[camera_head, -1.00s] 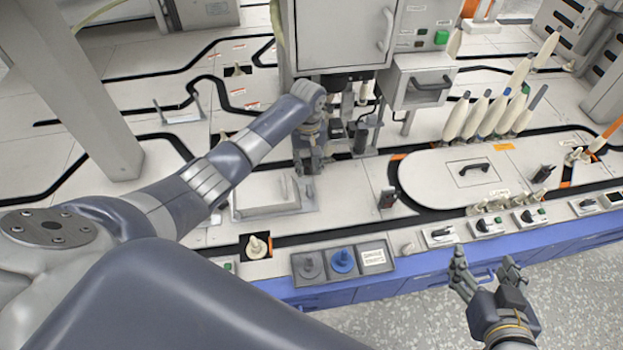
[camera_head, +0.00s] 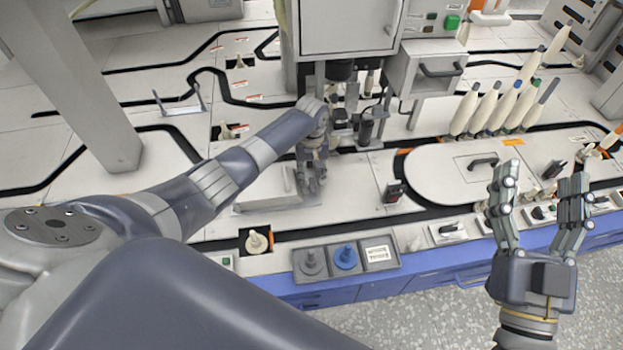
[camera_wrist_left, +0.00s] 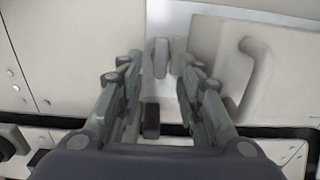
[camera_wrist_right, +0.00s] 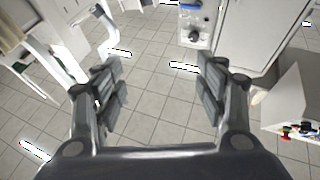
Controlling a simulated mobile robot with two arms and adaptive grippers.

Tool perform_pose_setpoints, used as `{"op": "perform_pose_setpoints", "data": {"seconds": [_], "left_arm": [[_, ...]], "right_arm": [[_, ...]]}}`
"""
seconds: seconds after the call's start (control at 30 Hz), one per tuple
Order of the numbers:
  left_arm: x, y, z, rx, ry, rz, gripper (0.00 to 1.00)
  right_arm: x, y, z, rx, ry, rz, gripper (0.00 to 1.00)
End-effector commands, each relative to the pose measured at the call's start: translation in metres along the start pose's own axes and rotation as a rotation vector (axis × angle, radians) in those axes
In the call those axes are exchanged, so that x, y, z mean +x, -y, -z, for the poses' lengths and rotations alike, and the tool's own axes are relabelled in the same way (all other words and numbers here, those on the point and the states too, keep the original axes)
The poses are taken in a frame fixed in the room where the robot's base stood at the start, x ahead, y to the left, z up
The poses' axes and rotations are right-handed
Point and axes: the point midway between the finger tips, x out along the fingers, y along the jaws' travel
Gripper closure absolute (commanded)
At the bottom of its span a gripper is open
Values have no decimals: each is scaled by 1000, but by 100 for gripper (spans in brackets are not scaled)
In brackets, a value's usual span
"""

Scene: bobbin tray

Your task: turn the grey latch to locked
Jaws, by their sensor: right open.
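My left gripper (camera_head: 312,180) points down over the bench, beside a raised light panel (camera_head: 258,201). In the left wrist view its fingers (camera_wrist_left: 162,78) are apart. A small upright grey piece (camera_wrist_left: 160,57), which looks like the grey latch, shows between and just beyond the fingertips. I cannot tell whether it is touched or which way it is turned. In the head view the left hand hides this spot. My right gripper (camera_head: 540,182) is open and empty, raised at the right in front of the bench.
A panel with a handle (camera_wrist_left: 250,72) lies right of the grey piece. A tray with grey and blue knobs (camera_head: 346,257) sits at the bench front. A machine cabinet (camera_head: 345,25) stands behind the left hand. Several bobbins (camera_head: 490,107) stand at the right.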

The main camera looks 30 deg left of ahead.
Motion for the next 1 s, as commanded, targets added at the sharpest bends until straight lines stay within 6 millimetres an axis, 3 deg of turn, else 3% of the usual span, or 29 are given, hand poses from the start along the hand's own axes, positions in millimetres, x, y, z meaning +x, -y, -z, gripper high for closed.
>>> {"op": "perform_pose_setpoints", "data": {"seconds": [0.3,0.67,0.83,1.0], "left_arm": [[16,0,0,1,0,0,67],[17,0,0,1,0,0,67],[17,0,0,0,0,0,100],[17,0,0,1,0,0,100]], "right_arm": [[-4,4,35,8,-187,8,34],[-4,5,40,9,-212,9,34],[-4,5,40,9,-211,9,34],[-4,5,40,9,-211,9,34]]}}
